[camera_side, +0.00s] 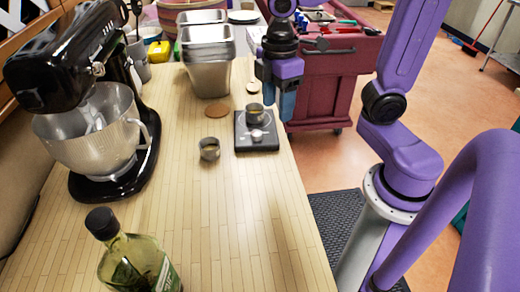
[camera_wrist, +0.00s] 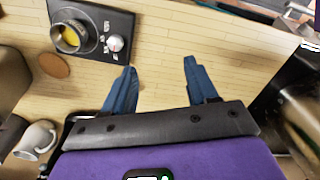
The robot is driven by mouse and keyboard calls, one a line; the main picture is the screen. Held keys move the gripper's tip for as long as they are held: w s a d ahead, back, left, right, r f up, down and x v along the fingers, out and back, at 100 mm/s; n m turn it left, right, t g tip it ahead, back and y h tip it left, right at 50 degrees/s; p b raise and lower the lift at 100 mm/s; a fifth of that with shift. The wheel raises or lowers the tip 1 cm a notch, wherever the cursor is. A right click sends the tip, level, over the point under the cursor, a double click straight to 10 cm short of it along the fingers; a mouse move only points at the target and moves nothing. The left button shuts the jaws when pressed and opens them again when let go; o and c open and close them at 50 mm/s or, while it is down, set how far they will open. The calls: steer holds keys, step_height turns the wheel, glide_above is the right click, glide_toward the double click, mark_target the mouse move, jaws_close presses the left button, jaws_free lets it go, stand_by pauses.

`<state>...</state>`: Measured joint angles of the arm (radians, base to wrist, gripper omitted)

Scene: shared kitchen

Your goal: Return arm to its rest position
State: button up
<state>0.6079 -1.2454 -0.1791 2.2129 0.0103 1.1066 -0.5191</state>
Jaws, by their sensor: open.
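My gripper touches neither.
A second metal cup (camera_side: 209,149) stands left of the scale. A black mixer (camera_side: 75,90) is at left, a green bottle (camera_side: 137,262) in front, metal containers (camera_side: 209,62) behind. A maroon cart (camera_side: 340,75) stands beyond the counter. The front counter is mostly clear.

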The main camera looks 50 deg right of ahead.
steer(key=s+f, duration=0.2)
steer(key=s, duration=0.4)
steer(key=s+f, duration=0.2)
steer(key=s, duration=0.4)
steer(key=shift+s+d+f+m, duration=0.3)
steer(key=shift+s+d, duration=0.05)
steer(key=shift+s, duration=0.05)
